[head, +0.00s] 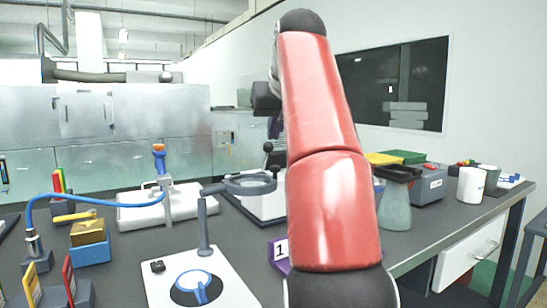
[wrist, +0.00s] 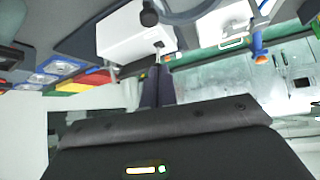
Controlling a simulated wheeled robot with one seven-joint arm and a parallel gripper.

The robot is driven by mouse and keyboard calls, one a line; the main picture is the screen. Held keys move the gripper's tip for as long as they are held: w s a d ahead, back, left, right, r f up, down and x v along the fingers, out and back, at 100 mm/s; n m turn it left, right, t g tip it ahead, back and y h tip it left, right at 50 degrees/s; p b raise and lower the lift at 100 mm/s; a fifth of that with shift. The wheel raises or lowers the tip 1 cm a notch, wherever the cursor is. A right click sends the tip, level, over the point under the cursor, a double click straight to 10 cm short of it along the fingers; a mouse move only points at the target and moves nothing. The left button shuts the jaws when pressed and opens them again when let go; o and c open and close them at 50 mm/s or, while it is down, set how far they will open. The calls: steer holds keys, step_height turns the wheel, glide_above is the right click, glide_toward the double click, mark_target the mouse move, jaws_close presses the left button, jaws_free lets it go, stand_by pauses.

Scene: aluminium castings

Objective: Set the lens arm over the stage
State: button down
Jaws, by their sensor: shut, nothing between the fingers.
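The lens arm is a grey ring lens (head: 250,184) on a short bar, joined to the top of a grey post (head: 204,225). The ring sits to the right of the post, off to the side of the stage (head: 192,288), a dark disc with a blue ring on a white base. In the wrist view, a grey arc at the top edge looks like the lens ring (wrist: 192,15), with a black knob beside it. My gripper (wrist: 158,70) is shut and empty, its dark fingers below that arc and apart from it. In the head view my red arm partly hides it.
A white stand with a blue-and-orange tool (head: 160,165) is behind the post.

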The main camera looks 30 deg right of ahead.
steer(key=shift+w+d+f, duration=0.1)
steer(key=shift+w+f, duration=0.05)
steer(key=shift+f, duration=0.9)
steer(key=shift+w+f, duration=0.2)
steer(key=shift+f, duration=0.85)
steer(key=shift+w+d+f, duration=0.1)
steer(key=shift+w+f, duration=0.05)
steer(key=shift+f, duration=0.9)
steer(key=shift+s+a, duration=0.1)
